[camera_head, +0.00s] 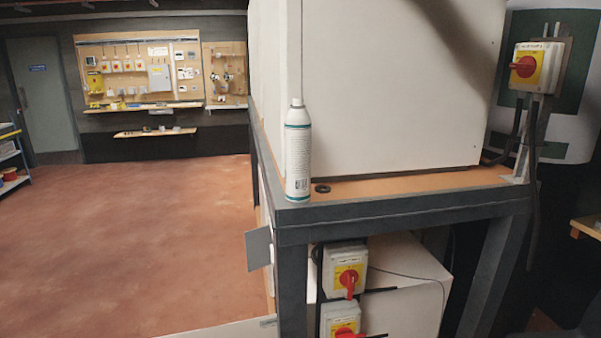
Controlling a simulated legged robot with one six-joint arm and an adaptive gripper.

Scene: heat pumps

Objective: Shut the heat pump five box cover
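No heat pump label that I can read shows which unit is number five. A large white unit (385,85) stands on top of a dark metal frame (400,212). A second white unit (415,290) sits below inside the frame. A small flat grey panel (258,249) sticks out to the left of the frame's front post; I cannot tell whether it is a box cover. Two grey switch boxes with yellow plates and red handles, an upper one (345,271) and a lower one (341,321), are on the frame's front. My gripper is not in view.
A spray can (298,152) stands upright on the frame's front corner beside a small black ring (321,188). Another red-handled switch box (536,67) is at the upper right. The reddish floor (130,230) at left is clear. A wall board (140,70) hangs behind.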

